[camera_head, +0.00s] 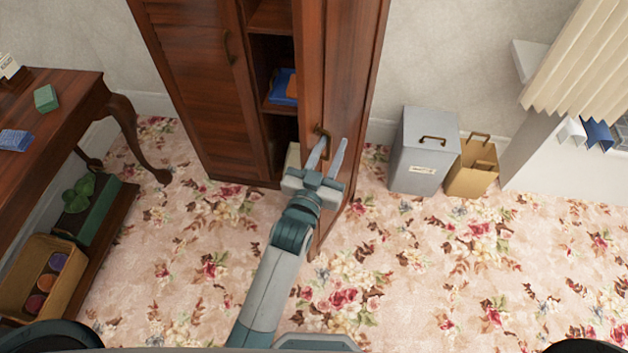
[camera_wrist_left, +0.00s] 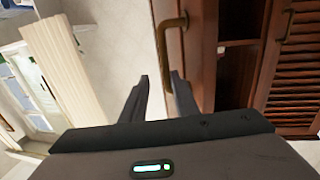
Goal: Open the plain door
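A dark wood cabinet (camera_head: 195,80) stands against the wall. Its left door, shut, is louvered in the wrist view (camera_wrist_left: 298,75). The plain door (camera_head: 350,75) on the right stands partly open, swung out toward me, and shelves show beside it. Its brass handle (camera_head: 321,131) is near the free edge; the handle also shows in the left wrist view (camera_wrist_left: 172,22). My left gripper (camera_head: 332,149) is at the plain door by the handle, its two fingers apart and holding nothing that I can see. Whether a finger touches the door is unclear. My right gripper is out of view.
A grey bin (camera_head: 422,155) and a tan bag-like container (camera_head: 472,168) stand right of the cabinet. A wooden desk (camera_head: 55,125) is at the left, with a low shelf and boxes beneath. The blue item (camera_head: 284,88) lies on a cabinet shelf. Floral floor in front is clear.

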